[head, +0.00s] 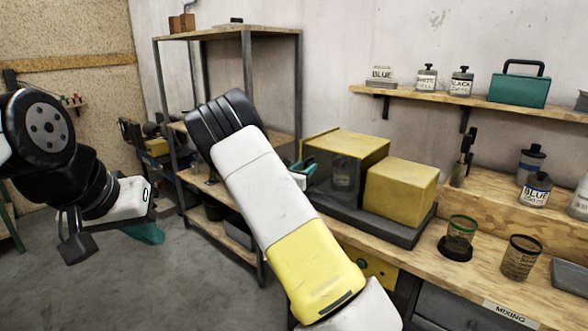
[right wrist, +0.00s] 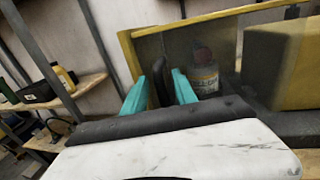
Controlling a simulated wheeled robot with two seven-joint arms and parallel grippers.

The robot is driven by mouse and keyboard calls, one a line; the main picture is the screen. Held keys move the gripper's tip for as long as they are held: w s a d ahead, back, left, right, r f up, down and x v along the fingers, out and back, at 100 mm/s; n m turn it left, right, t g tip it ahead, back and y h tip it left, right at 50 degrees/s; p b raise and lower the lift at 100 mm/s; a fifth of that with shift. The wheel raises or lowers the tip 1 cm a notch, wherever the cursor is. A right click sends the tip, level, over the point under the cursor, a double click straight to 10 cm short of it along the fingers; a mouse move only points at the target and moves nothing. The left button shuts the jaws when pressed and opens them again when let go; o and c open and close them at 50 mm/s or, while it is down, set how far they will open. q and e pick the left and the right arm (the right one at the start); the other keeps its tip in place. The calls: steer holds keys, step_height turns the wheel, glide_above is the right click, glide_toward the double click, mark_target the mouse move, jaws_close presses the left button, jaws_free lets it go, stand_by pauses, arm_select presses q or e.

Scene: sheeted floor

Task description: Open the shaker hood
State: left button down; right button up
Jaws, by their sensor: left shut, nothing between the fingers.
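The shaker (head: 378,226) stands on the bench with a yellow-framed hood (head: 350,145) with dark see-through sides. The hood is down, and a bottle (head: 342,172) shows inside; the bottle also shows in the right wrist view (right wrist: 203,72). My right gripper (head: 303,172) is at the hood's left front side, partly hidden by my forearm in the head view. In the right wrist view its teal fingers (right wrist: 160,88) stand apart on either side of a dark upright handle (right wrist: 160,80). A gap shows beside the handle. My left gripper (head: 148,234) is shut and empty, over the floor at left.
A yellow box section (head: 402,190) sits on the shaker's right part. A metal-framed shelf rack (head: 247,80) stands left of the bench. Cups (head: 520,258) and bottles (head: 537,190) are on the bench at right. A wall shelf (head: 470,103) hangs above.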

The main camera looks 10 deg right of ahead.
jaws_close()
stand_by(1.4)
